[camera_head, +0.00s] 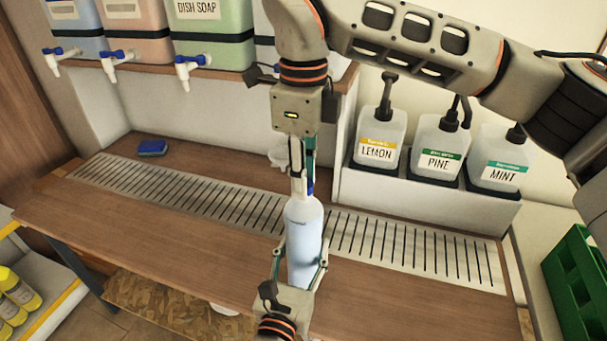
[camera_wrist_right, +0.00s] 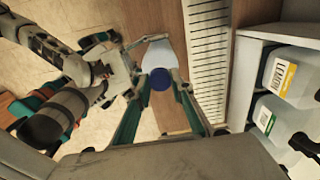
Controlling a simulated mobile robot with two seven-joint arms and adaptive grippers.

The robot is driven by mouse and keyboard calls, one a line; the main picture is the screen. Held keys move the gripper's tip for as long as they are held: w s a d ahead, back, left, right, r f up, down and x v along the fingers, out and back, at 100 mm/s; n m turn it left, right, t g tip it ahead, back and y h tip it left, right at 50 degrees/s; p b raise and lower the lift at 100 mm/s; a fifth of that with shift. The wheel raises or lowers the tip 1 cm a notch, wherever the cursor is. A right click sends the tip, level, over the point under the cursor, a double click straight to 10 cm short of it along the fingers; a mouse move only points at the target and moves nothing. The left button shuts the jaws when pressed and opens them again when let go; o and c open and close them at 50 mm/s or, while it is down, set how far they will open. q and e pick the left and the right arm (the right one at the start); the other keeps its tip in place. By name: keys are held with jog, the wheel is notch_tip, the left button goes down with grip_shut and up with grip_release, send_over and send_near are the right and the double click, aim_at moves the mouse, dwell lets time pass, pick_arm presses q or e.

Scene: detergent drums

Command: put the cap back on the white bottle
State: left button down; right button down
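The white bottle (camera_head: 303,225) stands upright at the front of the counter, below my right gripper. My left gripper (camera_head: 302,258) comes from the near side with one finger on each side of the bottle's body and is shut on it. My right gripper (camera_head: 303,185) points down over the bottle and is shut on the blue cap (camera_head: 310,188). The cap sits at the bottle's mouth; a finger partly hides it, and I cannot tell whether it is seated. In the right wrist view the blue cap (camera_wrist_right: 160,79) lies between the fingertips, with the bottle (camera_wrist_right: 160,52) behind it.
A slotted drain strip (camera_head: 215,200) runs along the wooden counter (camera_head: 150,235). Pump bottles labelled lemon (camera_head: 377,140), pine and mint stand at the back right. Drums with taps hang over the back left. A blue sponge (camera_head: 152,147) lies at the left; a green crate (camera_head: 582,285) is at right.

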jog(key=m, duration=0.8)
jog(key=c, duration=1.8)
grip_release()
jog(key=shift+o, duration=0.2)
jog(key=shift+r, duration=2.2)
jog(key=shift+c, duration=0.3)
